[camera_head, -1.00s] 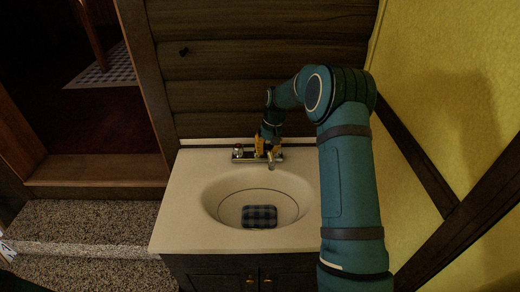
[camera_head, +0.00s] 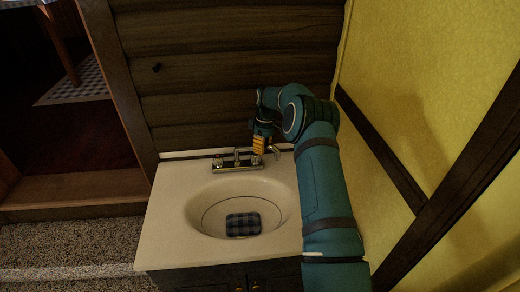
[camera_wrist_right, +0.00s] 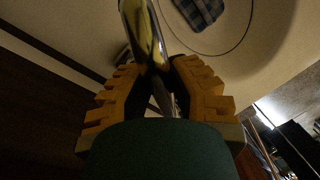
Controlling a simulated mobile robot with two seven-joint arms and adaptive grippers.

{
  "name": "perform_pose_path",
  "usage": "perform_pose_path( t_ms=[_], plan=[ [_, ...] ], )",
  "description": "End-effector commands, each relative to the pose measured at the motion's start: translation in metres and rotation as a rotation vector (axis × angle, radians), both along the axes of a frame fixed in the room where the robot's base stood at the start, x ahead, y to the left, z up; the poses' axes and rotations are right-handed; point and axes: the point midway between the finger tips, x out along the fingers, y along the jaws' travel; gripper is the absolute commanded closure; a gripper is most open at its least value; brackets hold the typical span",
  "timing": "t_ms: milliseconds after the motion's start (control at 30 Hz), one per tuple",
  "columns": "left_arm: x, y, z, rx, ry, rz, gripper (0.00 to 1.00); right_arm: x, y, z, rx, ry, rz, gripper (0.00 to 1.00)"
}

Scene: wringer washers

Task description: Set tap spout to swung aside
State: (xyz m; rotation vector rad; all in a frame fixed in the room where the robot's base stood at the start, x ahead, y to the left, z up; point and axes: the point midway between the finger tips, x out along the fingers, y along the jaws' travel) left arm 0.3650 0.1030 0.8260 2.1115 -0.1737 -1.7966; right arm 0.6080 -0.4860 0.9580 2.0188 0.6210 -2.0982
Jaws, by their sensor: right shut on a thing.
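The chrome tap (camera_head: 238,162) stands at the back edge of a cream washbasin. Its spout (camera_head: 272,150) points to the right, along the back of the basin, with its tip showing past my fingers. My right gripper (camera_head: 260,146) is shut on the spout, reaching in from the right. In the right wrist view the shiny spout (camera_wrist_right: 143,30) runs between the two yellow fingers of the gripper (camera_wrist_right: 158,85). Where the fingers touch the spout is partly dark. My left gripper is not in view.
A dark checked cloth-like item (camera_head: 243,224) lies in the bowl of the basin (camera_head: 170,225). A wooden plank wall (camera_head: 220,90) rises close behind the tap. A yellow wall (camera_head: 440,90) with dark beams stands at the right. Left of the basin is a doorway with a step.

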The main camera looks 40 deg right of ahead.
Motion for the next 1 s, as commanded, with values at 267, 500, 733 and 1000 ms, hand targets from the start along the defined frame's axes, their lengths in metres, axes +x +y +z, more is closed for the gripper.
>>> perform_pose_path(
  t_ms=[267,500,733,1000],
  plan=[
    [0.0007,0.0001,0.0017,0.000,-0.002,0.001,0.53,0.0027,-0.0041,0.0001,-0.001,-0.001,0.043,1.00],
    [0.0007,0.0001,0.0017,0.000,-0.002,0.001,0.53,0.0030,-0.0040,0.0001,0.000,-0.001,0.045,1.00],
    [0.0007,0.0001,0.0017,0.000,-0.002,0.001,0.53,0.0030,-0.0038,0.0002,-0.001,-0.001,0.044,0.49],
    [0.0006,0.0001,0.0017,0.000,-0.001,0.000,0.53,0.0027,-0.0040,0.0005,0.000,-0.001,0.044,0.49]
  ],
)
